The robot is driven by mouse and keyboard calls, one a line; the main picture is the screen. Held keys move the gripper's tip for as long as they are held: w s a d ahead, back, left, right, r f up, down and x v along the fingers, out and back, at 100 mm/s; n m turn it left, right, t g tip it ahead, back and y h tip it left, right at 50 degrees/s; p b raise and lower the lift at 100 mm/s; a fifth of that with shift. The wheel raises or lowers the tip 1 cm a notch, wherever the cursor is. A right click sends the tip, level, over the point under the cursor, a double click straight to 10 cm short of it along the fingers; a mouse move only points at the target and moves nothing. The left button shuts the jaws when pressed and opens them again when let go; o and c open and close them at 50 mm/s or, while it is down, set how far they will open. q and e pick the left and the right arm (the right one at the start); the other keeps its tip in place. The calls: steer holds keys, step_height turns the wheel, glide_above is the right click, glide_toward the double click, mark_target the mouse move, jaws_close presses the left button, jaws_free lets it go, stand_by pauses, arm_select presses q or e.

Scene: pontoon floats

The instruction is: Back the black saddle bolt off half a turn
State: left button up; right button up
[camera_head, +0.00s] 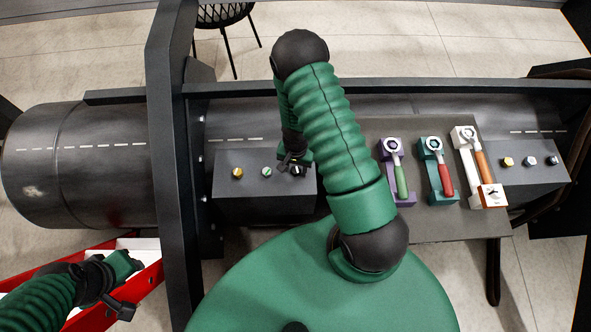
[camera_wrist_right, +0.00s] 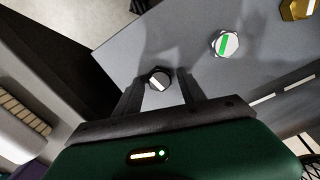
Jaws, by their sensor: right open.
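The black saddle bolt (camera_wrist_right: 158,78) is a dark hex head with a white stripe, on a grey saddle block (camera_head: 245,200). In the right wrist view it sits between the two finger tips, with small gaps on both sides. My right gripper (camera_wrist_right: 158,86) is open and empty. In the head view my right gripper (camera_head: 292,163) hangs over the right end of this block and mostly hides the black bolt. My left gripper (camera_head: 122,309) is at the lower left, away from the block; its fingers are too small to read.
On the same block are a silver bolt with a green stripe (camera_head: 266,172) and a gold bolt (camera_head: 237,173). Ratchet wrenches with green (camera_head: 401,180), red (camera_head: 445,178) and orange (camera_head: 482,166) handles lie in holders at right. A dark upright post (camera_head: 170,200) stands left of the block.

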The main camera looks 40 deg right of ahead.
steer(key=shift+r+m+p, duration=0.2)
steer(key=shift+m+p, duration=0.2)
steer(key=shift+m, duration=0.4)
steer(key=m+p, duration=0.2)
steer(key=m, duration=0.4)
steer(key=shift+r, duration=0.15)
steer(key=m, duration=0.4)
steer(key=shift+f+p, duration=0.2)
steer(key=shift+p, duration=0.1)
steer(key=m+p, duration=0.1)
steer(key=m, duration=0.2)
steer(key=m+p, duration=0.2)
steer(key=m, duration=0.1)
steer(key=m+p, duration=0.1)
steer(key=m, duration=0.3)
steer(key=shift+r+p, duration=0.3)
steer(key=shift+f+m, duration=0.25)
steer(key=shift+m, duration=0.85)
steer(key=shift+f, duration=0.15)
steer(key=shift+a, duration=0.1)
